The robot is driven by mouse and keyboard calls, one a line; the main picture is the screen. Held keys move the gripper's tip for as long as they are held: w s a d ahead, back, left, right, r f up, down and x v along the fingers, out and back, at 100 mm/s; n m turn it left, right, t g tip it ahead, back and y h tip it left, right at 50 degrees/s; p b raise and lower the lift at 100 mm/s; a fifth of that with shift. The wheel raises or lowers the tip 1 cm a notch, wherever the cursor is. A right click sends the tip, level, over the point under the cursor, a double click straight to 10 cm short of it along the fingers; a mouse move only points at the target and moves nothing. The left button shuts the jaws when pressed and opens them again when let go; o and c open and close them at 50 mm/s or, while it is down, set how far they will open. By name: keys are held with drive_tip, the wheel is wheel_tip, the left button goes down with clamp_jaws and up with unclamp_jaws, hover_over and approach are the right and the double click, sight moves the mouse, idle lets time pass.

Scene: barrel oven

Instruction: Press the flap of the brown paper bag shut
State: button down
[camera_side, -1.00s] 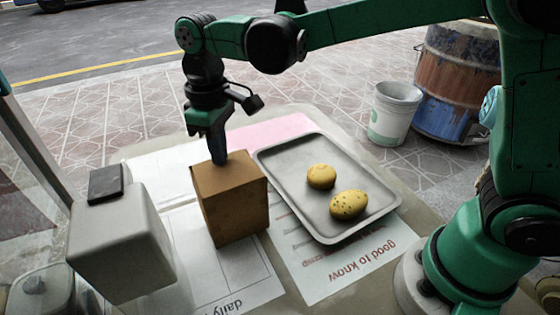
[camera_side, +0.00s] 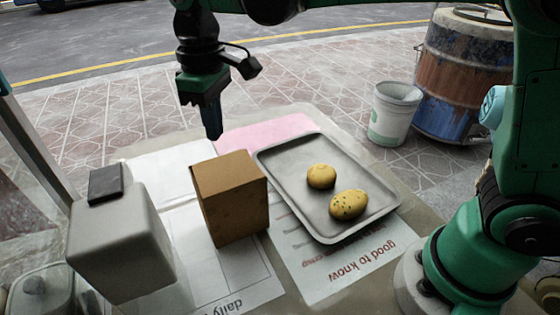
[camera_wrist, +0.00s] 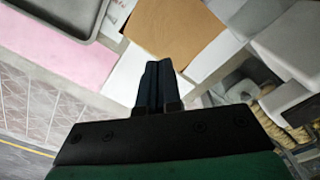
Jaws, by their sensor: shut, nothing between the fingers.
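The brown paper bag (camera_side: 232,205) stands upright on the table in the side view, left of the metal tray. Its top looks flat and closed over. The bag's top also shows in the wrist view (camera_wrist: 175,28), beyond my fingertips. My gripper (camera_side: 213,135) is above and behind the bag, apart from it, pointing down. Its fingers are together with nothing between them, as the wrist view (camera_wrist: 157,68) also shows.
A metal tray (camera_side: 290,190) holds two yellow, potato-like items (camera_side: 348,204) right of the bag. A grey box-shaped object (camera_side: 120,245) with a dark top stands to the left. Printed sheets lie on the table. A white bucket (camera_side: 395,113) and a rusty barrel (camera_side: 462,75) stand behind.

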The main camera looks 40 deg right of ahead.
drive_tip(key=shift+r, duration=2.25)
drive_tip(key=shift+d, duration=0.15)
drive_tip(key=s+d+f+m+t, duration=0.6)
drive_tip(key=s+d, duration=0.3)
drive_tip(key=d, duration=0.3)
drive_tip(key=shift+d+f+t, duration=0.2)
drive_tip(key=shift+f+t, duration=0.4)
drive_tip(key=shift+f, duration=0.3)
